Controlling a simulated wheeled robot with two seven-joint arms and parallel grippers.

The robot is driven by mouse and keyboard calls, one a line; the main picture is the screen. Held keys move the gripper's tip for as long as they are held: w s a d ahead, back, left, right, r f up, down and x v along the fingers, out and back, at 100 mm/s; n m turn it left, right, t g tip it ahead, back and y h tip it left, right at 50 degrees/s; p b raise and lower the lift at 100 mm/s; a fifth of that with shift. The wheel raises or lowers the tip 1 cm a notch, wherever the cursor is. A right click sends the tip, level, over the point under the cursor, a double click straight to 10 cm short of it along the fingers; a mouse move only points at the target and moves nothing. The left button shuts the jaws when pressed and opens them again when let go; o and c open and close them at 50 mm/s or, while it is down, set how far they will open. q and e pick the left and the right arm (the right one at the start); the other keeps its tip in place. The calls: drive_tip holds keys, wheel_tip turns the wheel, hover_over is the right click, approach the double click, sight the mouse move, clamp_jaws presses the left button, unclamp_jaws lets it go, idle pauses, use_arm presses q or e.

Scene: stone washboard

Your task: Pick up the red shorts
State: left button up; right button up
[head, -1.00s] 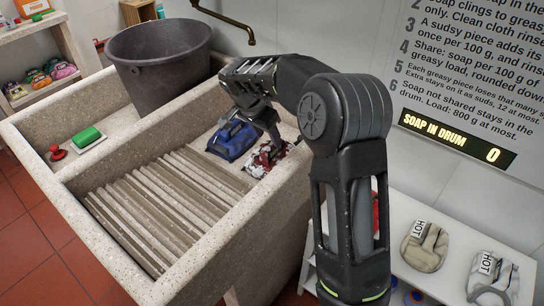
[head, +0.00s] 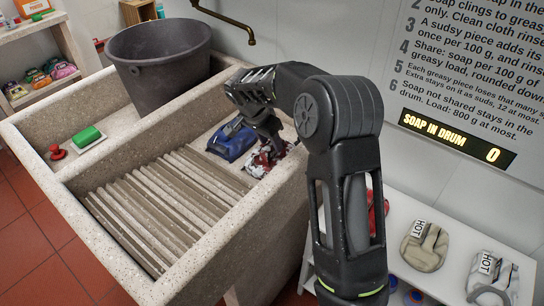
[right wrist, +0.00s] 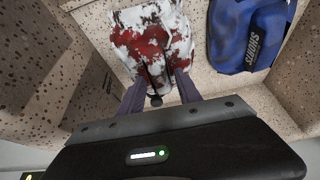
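The red shorts (head: 262,162), blotched with white, lie crumpled in the stone trough beside the ribbed washboard. They also show at the top of the right wrist view (right wrist: 152,42), with dark drawstrings hanging toward me. My right gripper (head: 257,140) points down over the shorts' near end and partly hides them in the head view. In the right wrist view its two fingers (right wrist: 161,90) stand apart at the waist edge, with the drawstrings between them. The cloth is not visibly pinched; whether the tips touch it I cannot tell. My left gripper is not in view.
A blue cloth (head: 232,142) lies close beside the shorts, also in the right wrist view (right wrist: 247,35). The ribbed washboard (head: 160,210) and trough walls flank them. A dark drum (head: 160,65) stands behind. A green soap bar (head: 87,137) lies at left; a white shelf (head: 455,262) is at right.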

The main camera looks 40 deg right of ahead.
clamp_jaws()
idle(1.1)
